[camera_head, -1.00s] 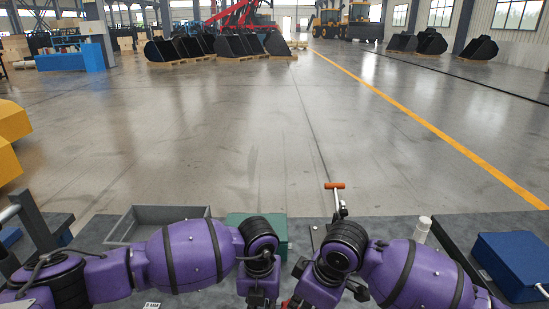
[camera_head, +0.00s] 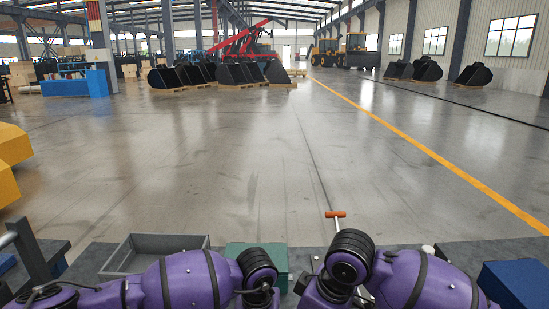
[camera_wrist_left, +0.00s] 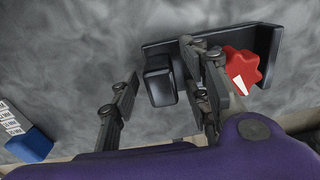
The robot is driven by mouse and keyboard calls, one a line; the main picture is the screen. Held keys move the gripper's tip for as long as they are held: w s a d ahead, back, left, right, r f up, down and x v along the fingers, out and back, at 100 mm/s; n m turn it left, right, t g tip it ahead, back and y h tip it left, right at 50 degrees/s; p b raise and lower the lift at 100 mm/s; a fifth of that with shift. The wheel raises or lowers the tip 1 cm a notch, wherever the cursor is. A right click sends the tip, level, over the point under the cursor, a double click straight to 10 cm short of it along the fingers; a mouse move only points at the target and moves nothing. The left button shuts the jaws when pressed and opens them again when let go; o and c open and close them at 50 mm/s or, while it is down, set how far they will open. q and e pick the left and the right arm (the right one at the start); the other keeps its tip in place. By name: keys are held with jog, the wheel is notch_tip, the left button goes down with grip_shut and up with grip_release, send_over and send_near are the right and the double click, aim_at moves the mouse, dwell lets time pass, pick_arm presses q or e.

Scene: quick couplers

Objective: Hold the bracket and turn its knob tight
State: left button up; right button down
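In the left wrist view, the dark bracket (camera_wrist_left: 262,42) has a long plate with a raised end at the right. A red lobed knob (camera_wrist_left: 243,68) with a white mark sits on it near that end. A black block (camera_wrist_left: 159,82) stands at its left part. My left gripper (camera_wrist_left: 163,72) is open, with one finger left of the block and apart from it, and the other between block and knob. That finger partly hides the bracket; whether it touches is unclear. In the head view, both grippers and the bracket are hidden below the frame. My right gripper is not identifiable.
A grey tray (camera_head: 150,243) and a teal box (camera_head: 256,257) lie on the bench's far side. A tool with an orange handle (camera_head: 335,214) stands up beyond my right arm. A blue box (camera_head: 518,284) is at the right. Open floor lies beyond the bench.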

pick_arm(q)
notch_tip(320, 180, up, 12)
dwell(0.7)
jog(key=shift+s, duration=0.1)
